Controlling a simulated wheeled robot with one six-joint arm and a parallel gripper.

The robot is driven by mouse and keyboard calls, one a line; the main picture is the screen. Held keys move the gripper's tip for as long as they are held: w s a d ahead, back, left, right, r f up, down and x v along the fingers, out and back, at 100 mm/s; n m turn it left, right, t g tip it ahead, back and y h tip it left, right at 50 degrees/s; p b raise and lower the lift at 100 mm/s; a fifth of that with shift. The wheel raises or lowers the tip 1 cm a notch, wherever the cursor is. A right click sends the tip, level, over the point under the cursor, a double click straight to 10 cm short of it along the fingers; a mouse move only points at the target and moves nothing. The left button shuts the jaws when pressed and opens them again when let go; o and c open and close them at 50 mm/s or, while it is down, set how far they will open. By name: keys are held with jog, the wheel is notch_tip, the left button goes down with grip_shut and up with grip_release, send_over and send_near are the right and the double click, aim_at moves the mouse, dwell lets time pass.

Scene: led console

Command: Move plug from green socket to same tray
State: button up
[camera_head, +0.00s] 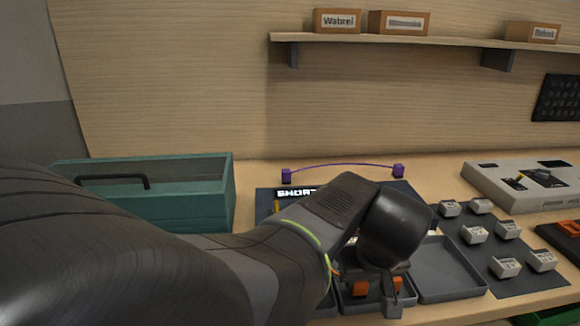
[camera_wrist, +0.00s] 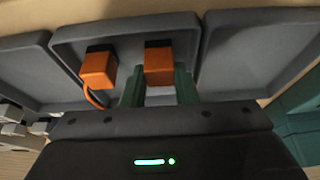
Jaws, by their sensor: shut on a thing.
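In the wrist view my gripper (camera_wrist: 158,84) is shut on an orange plug (camera_wrist: 158,66) with a dark end, its green fingers on either side. A second orange plug (camera_wrist: 98,68), with an orange cable, is beside it, clear of the fingers. Both plugs are over or in the middle grey tray (camera_wrist: 70,35); I cannot tell whether the held plug touches its floor. In the head view my gripper (camera_head: 377,290) is low over the trays at the front, partly hidden by my wrist. The green socket cannot be made out; my arm covers much of the dark console (camera_head: 264,205).
An empty grey tray (camera_head: 450,268) is at the right. White modules (camera_head: 506,267) stand on a dark mat beyond it. A purple cable (camera_head: 340,166) with two end plugs lies behind the console. A teal toolbox (camera_head: 185,205) is at the left, a grey case (camera_head: 520,195) at the right.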

jog(key=shift+f, duration=0.1)
jog(key=o, duration=1.6)
jog(key=shift+r+p, duration=2.95)
jog(key=shift+r, duration=0.6)
jog(key=shift+f, duration=0.2)
notch_tip(320, 180, down, 6)
jog(key=b, duration=0.5)
jog(key=shift+f+b, duration=0.2)
jog(key=shift+b, duration=0.1)
jog(key=shift+r, duration=0.2)
